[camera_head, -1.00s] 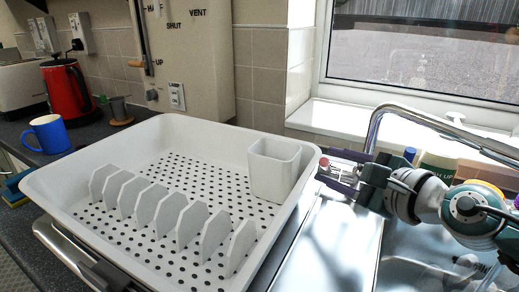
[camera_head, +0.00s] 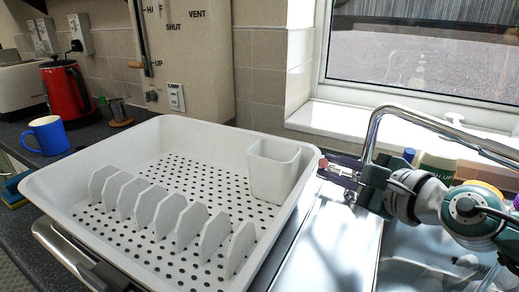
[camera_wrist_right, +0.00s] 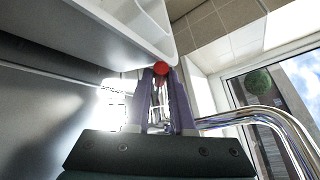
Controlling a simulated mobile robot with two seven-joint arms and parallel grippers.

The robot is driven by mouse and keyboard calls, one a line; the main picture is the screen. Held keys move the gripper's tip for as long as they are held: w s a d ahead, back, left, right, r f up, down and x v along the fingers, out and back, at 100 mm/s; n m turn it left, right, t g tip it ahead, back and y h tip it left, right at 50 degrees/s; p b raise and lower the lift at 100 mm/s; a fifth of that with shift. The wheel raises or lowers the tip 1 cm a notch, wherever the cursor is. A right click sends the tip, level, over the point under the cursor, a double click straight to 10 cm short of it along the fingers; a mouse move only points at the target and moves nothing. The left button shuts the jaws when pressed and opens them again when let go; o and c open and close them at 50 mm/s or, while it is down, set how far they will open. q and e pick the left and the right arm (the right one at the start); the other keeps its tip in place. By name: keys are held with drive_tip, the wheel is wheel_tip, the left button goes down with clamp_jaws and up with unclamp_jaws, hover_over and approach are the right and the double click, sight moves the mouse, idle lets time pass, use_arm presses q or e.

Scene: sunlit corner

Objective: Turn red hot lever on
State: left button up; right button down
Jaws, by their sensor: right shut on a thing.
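The red-tipped hot lever (camera_head: 323,163) is beside the right rim of the dish rack, at the foot of the tap (camera_head: 372,130). Its red ball (camera_wrist_right: 161,69) shows at the fingertips in the right wrist view. My right gripper (camera_head: 332,166) reaches in from the right over the sink edge. Its purple fingers (camera_wrist_right: 161,88) are closed together on the lever, just below the red ball. The lever's lower part is mostly hidden by the fingers. My left gripper is not seen.
A white dish rack (camera_head: 130,255) with a cup holder (camera_head: 273,170) stands directly left of the gripper. The curved tap neck rises close behind the wrist. Bottles (camera_head: 436,168) stand behind my right arm. A blue mug (camera_head: 46,135) and red kettle (camera_head: 66,90) are far left.

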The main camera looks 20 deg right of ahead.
idle(0.8)
drive_tip(key=shift+f, duration=0.1)
drive_tip(key=f+b, duration=0.1)
drive_tip(key=b, duration=0.1)
drive_tip(key=f+n+t+b, duration=0.1)
drive_tip(key=s+a+b, duration=0.1)
drive_tip(key=b, duration=0.1)
drive_tip(key=shift+f+n+t+b, duration=0.3)
drive_tip(key=shift+f+n+b, duration=0.05)
drive_tip(key=shift+f+n, duration=0.05)
drive_tip(key=shift+n+t+b, duration=0.3)
drive_tip(key=shift+b, duration=0.15)
drive_tip(key=shift+r, duration=0.1)
drive_tip(key=c, duration=0.8)
unclamp_jaws()
drive_tip(key=shift+o, duration=0.2)
